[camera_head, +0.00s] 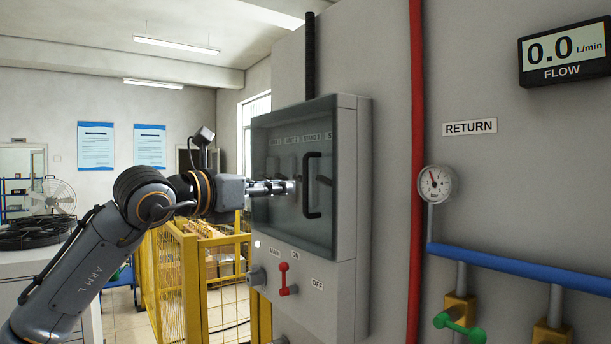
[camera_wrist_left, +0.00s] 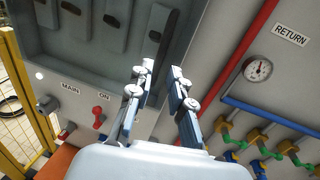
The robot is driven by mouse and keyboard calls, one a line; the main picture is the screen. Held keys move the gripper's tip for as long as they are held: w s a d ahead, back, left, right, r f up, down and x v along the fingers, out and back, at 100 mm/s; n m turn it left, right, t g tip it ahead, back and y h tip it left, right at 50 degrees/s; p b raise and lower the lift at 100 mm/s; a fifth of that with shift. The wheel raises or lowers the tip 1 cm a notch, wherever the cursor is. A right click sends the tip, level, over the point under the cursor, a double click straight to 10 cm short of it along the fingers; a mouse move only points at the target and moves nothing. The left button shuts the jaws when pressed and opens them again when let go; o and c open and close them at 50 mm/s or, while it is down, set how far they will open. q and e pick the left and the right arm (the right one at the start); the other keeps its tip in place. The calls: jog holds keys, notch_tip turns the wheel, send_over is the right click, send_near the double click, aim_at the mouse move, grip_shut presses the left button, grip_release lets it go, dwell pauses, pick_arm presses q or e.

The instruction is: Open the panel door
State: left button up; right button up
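The panel door (camera_head: 285,225) is a dark see-through pane with a black upright bar handle (camera_head: 312,185) near its right edge, on a grey wall cabinet (camera_head: 347,170). It looks closed. My left gripper (camera_head: 290,187) is in front of the pane, just left of the handle in the head view, and does not appear to hold it. In the left wrist view its two fingers (camera_wrist_left: 162,78) stand apart with nothing seen between them. The door's lower part (camera_wrist_left: 75,65) lies beyond them; contact is unclear. My right gripper is not seen.
A red main switch (camera_head: 284,280) sticks out below the door. A red vertical pipe (camera_head: 416,150), a gauge (camera_head: 437,183) and a blue pipe (camera_head: 510,265) are to the right. A yellow fence (camera_head: 190,285) stands at left behind my arm.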

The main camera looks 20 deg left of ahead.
aim_at(304, 185)
pick_arm(q)
jog(key=p+x, duration=0.3)
jog(key=x, duration=0.4)
jog(key=shift+w+d, duration=0.15)
jog(key=shift+w, duration=0.2)
grip_shut()
